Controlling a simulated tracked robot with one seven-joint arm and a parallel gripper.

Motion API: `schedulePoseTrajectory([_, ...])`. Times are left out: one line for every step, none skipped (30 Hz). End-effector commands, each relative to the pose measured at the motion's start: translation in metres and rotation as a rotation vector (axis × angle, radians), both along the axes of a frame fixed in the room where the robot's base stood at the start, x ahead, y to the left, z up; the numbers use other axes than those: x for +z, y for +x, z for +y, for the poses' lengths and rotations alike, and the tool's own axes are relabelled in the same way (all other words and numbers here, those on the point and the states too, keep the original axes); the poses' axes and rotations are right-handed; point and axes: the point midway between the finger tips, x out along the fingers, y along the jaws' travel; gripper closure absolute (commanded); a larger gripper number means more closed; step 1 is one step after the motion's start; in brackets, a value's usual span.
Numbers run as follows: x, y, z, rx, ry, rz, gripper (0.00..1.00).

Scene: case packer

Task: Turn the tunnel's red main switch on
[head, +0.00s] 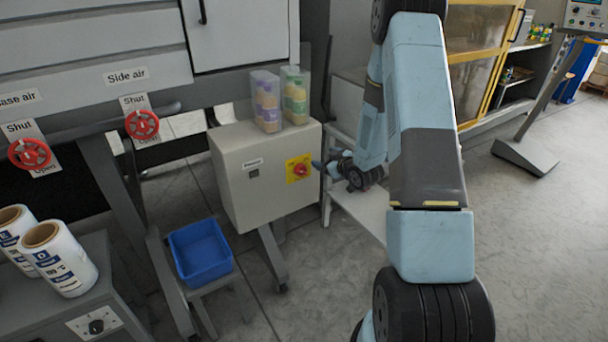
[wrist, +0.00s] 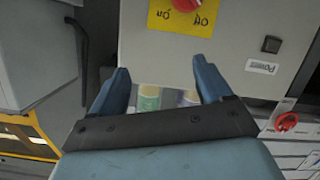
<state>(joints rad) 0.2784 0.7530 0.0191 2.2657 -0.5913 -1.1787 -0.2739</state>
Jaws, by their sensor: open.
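The red main switch (head: 299,170) is a round knob on a yellow plate (head: 291,178) on the front of a grey control box (head: 240,178). In the wrist view the switch (wrist: 185,4) is cut by the top edge, and the plate (wrist: 172,24) shows "off" and "on" upside down. Which way the knob points I cannot tell. My gripper (wrist: 162,72) is open, its two blue fingers apart with nothing between them. In the head view my gripper (head: 318,165) is just right of the switch, seemingly apart from it; one finger is mostly hidden.
Two clear containers (head: 281,98) stand on top of the box. A dark button (head: 254,173) sits left of the switch under a "Power" label. Red valve wheels (head: 142,124) and a blue bin (head: 200,250) are to the left. A white shelf (head: 358,207) stands right of the box.

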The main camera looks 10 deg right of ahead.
Motion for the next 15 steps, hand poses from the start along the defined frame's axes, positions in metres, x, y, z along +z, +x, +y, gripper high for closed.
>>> schedulePoseTrajectory([-0.018, -0.003, 0.000, 0.011, 0.020, -0.013, 0.22])
schedulePoseTrajectory([-0.025, -0.005, 0.000, 0.016, 0.033, -0.025, 0.22])
schedulePoseTrajectory([-0.035, -0.007, 0.001, 0.027, 0.048, -0.043, 0.22])
schedulePoseTrajectory([-0.042, -0.010, 0.002, 0.033, 0.062, -0.056, 0.22])
schedulePoseTrajectory([-0.049, -0.012, 0.002, 0.038, 0.075, -0.069, 0.22])
schedulePoseTrajectory([-0.058, -0.015, 0.003, 0.045, 0.092, -0.086, 0.22])
schedulePoseTrajectory([-0.065, -0.018, 0.003, 0.050, 0.106, -0.101, 0.22])
schedulePoseTrajectory([-0.071, -0.021, 0.003, 0.052, 0.119, -0.114, 0.22])
schedulePoseTrajectory([-0.078, -0.025, 0.004, 0.056, 0.136, -0.129, 0.22])
schedulePoseTrajectory([-0.084, -0.028, 0.004, 0.060, 0.148, -0.140, 0.22])
schedulePoseTrajectory([-0.088, -0.031, 0.005, 0.062, 0.159, -0.153, 0.22])
schedulePoseTrajectory([-0.094, -0.034, 0.005, 0.063, 0.173, -0.166, 0.22])
schedulePoseTrajectory([-0.097, -0.037, 0.005, 0.064, 0.183, -0.174, 0.22])
schedulePoseTrajectory([-0.101, -0.039, 0.005, 0.066, 0.192, -0.182, 0.22])
schedulePoseTrajectory([-0.104, -0.042, 0.006, 0.068, 0.202, -0.192, 0.22])
